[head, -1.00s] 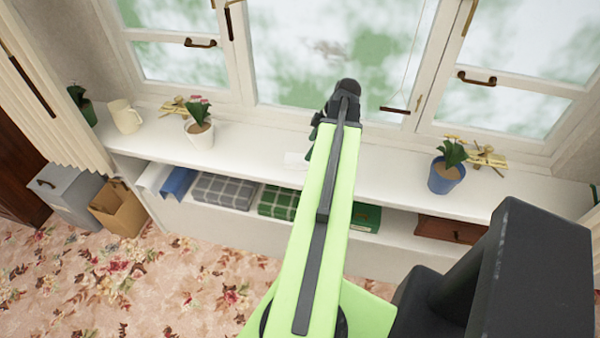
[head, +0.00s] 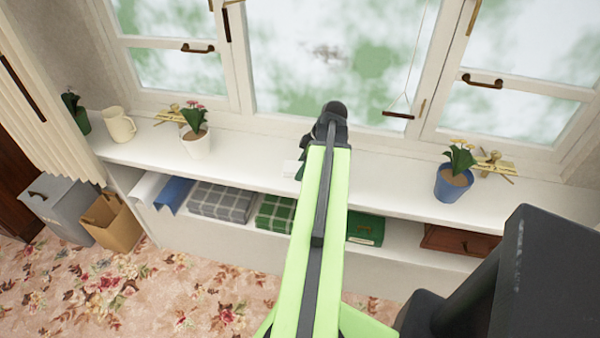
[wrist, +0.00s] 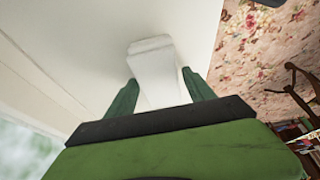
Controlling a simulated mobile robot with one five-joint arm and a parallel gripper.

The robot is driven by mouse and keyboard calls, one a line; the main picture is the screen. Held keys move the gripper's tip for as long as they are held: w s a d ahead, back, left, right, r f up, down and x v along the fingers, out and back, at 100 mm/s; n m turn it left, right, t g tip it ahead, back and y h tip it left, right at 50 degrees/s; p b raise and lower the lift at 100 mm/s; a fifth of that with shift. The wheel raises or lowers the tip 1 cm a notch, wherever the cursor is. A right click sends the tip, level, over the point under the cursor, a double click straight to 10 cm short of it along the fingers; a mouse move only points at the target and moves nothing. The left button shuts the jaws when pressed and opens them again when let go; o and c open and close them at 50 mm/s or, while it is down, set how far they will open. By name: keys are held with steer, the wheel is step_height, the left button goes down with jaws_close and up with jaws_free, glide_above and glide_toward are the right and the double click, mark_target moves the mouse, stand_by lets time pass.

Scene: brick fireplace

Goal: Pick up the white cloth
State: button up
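A small white folded cloth (head: 290,167) lies on the white window sill shelf, just left of my arm's end in the head view. In the wrist view the white cloth (wrist: 154,62) runs from beyond the fingertips back between the fingers. My gripper (wrist: 160,77) is open, with one green finger on each side of the cloth. I cannot tell whether either finger touches it. In the head view my gripper (head: 302,168) is mostly hidden behind my green arm.
A white flowerpot (head: 195,144) and a cream jug (head: 119,125) stand left on the sill (head: 390,178); a blue flowerpot (head: 452,184) stands right. The lower shelf holds folded cloths, including a grey checked one (head: 220,201), and a brown box (head: 458,241). Windows rise behind.

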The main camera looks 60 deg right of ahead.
steer(key=c, duration=1)
steer(key=shift+c, duration=0.2)
step_height(320, 180, up, 5)
steer(key=p, duration=0.5)
steer(key=shift+r, duration=0.1)
steer(key=s+d+r+p, duration=0.4)
steer(key=s+r+p, duration=0.1)
steer(key=s, duration=0.6)
steer(key=shift+d+r+p, duration=0.15)
steer(key=shift+r+p, duration=0.25)
steer(key=shift+p, duration=0.1)
